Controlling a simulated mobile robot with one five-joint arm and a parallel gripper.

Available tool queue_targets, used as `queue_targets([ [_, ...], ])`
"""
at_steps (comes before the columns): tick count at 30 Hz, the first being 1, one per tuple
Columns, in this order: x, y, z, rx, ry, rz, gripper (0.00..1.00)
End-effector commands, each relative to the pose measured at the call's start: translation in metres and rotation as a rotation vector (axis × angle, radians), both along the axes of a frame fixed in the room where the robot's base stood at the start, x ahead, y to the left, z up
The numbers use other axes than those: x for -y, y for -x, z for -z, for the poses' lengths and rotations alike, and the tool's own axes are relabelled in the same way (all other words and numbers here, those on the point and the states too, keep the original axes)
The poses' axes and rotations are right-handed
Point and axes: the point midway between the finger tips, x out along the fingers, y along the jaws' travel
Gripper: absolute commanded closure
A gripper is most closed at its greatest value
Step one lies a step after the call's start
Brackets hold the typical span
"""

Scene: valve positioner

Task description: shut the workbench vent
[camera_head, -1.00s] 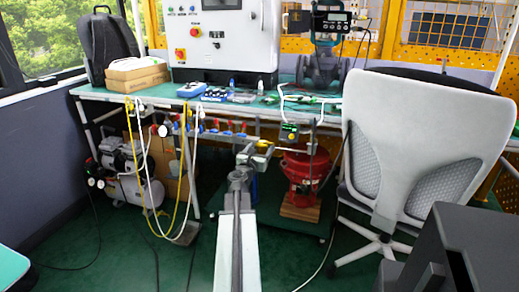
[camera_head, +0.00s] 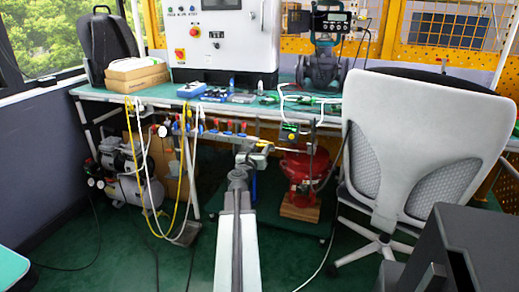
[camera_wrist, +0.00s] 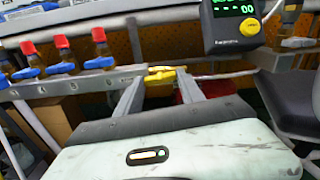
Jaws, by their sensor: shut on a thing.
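The vent valve has a yellow handle (camera_wrist: 161,73), at the right end of the grey manifold under the workbench. In the wrist view the handle lies across the picture, roughly in line with the manifold bar (camera_wrist: 75,84). My gripper (camera_wrist: 157,82) is shut on the yellow handle, with one finger on each side. In the head view my gripper (camera_head: 252,150) is under the bench front edge, and my arm hides part of the valve. Little of the yellow shows there.
Several blue-handled valves with red caps (camera_wrist: 61,54) sit along the manifold to the left. A gauge box with a yellow button (camera_wrist: 233,22) hangs close above right.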

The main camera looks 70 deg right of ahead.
Motion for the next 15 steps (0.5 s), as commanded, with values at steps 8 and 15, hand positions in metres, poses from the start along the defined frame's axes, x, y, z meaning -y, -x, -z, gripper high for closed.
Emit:
queue_targets([
  [8, -0.0018, -0.0008, 0.0006, -0.229, 0.012, -0.002, 0.95],
  [15, -0.0020, -0.0012, 0.0007, -0.456, 0.025, -0.002, 0.95],
])
